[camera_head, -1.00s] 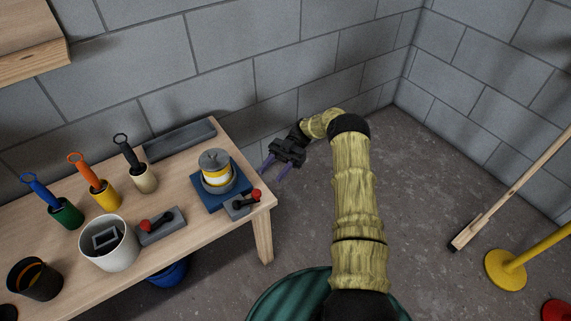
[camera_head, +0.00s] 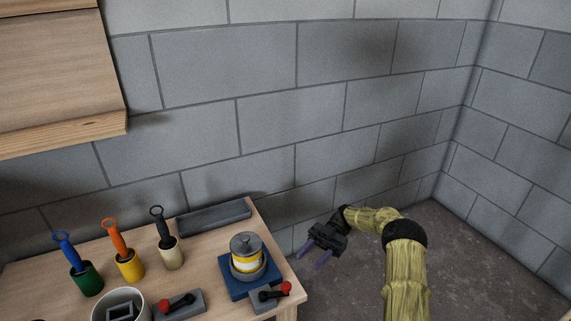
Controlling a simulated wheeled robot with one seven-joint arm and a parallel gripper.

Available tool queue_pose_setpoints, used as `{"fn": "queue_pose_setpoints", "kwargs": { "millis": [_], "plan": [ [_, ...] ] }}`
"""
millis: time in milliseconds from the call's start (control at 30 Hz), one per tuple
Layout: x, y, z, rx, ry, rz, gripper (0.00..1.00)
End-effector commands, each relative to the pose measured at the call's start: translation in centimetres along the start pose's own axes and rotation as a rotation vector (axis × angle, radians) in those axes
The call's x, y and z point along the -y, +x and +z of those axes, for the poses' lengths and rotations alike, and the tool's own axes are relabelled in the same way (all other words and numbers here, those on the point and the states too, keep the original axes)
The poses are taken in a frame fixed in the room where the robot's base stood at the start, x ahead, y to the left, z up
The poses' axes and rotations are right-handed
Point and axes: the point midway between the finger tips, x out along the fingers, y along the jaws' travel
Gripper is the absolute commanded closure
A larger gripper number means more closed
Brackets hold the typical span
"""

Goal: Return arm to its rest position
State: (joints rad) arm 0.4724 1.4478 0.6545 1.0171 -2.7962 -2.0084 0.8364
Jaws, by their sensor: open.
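My arm (camera_head: 406,280) rises from the bottom right of the head view and bends left at a black joint. My gripper (camera_head: 312,258) is at its end, with two purple fingers spread apart and nothing between them. It hangs just off the right end of the wooden table (camera_head: 205,244), close to the yellow-banded can. It looks apart from the table, though the exact gap is hard to judge.
A grey-lidded can (camera_head: 247,256) stands on a blue base (camera_head: 240,288). Red-knobbed grey blocks (camera_head: 271,296) (camera_head: 180,304), a white bucket (camera_head: 117,307), a dark tray (camera_head: 213,217) and green (camera_head: 86,279), yellow (camera_head: 129,265) and cream (camera_head: 171,254) cups share the table. Block walls (camera_head: 340,60) stand behind; floor (camera_head: 450,250) lies right.

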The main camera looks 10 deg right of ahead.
Motion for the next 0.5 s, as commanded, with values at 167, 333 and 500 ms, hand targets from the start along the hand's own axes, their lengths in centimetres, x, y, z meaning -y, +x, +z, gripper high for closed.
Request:
{"fn": "queue_pose_setpoints", "kwargs": {
  "millis": [167,333,500],
  "plan": [
    [-2.2,1.0,-1.7,0.007,-0.039,0.064,0.57],
    [-7.7,3.1,-5.6,0.029,-0.117,0.260,0.57],
    [-13.4,4.4,-9.5,0.079,-0.154,0.523,0.57]
  ]
}}
